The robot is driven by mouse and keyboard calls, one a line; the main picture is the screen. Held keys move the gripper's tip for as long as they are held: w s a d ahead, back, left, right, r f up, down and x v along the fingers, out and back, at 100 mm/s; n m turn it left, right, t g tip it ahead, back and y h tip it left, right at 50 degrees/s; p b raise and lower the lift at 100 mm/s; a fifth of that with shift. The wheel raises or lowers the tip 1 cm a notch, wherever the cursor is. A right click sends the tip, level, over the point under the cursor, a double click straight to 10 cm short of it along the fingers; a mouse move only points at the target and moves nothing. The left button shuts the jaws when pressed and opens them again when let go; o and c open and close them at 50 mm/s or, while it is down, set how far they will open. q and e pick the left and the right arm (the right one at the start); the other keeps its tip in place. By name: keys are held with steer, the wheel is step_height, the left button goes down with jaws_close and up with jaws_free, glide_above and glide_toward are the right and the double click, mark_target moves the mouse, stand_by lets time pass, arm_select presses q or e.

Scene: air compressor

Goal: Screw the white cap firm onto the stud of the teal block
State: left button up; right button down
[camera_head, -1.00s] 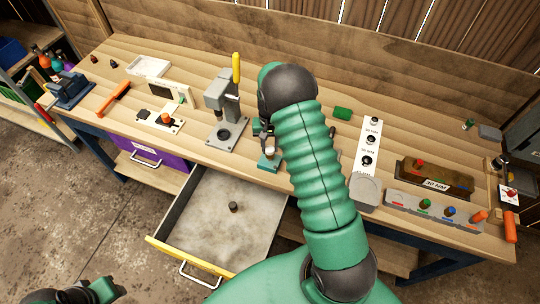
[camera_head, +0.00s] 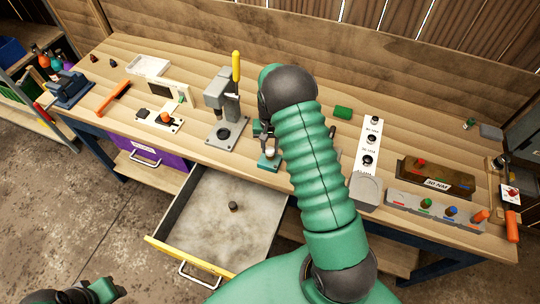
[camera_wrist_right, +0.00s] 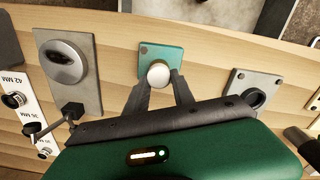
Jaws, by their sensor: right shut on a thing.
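The white cap (camera_wrist_right: 158,75) is between the fingertips of my right gripper (camera_wrist_right: 160,82), over the block's near part. The gripper is shut on it. The cap shows small in the head view (camera_head: 269,154). The stud is hidden under the cap, and I cannot tell how far down the cap sits. Part of my left arm shows at the lower left, but its fingers are not visible.
A grey press with a yellow handle (camera_head: 236,68) stands left of the block. The open drawer (camera_head: 188,253) holds a small dark cylinder (camera_head: 233,207). To the right are a white strip with sockets (camera_head: 362,172), a 30 NM block (camera_head: 438,175) and a grey rack (camera_head: 410,203).

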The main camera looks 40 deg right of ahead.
steer(key=shift+f+b, duration=0.45)
steer(key=shift+f, duration=0.3)
steer(key=c, duration=1)
jaws_free()
steer(key=shift+o, duration=0.2)
steer(key=shift+o, duration=1.1)
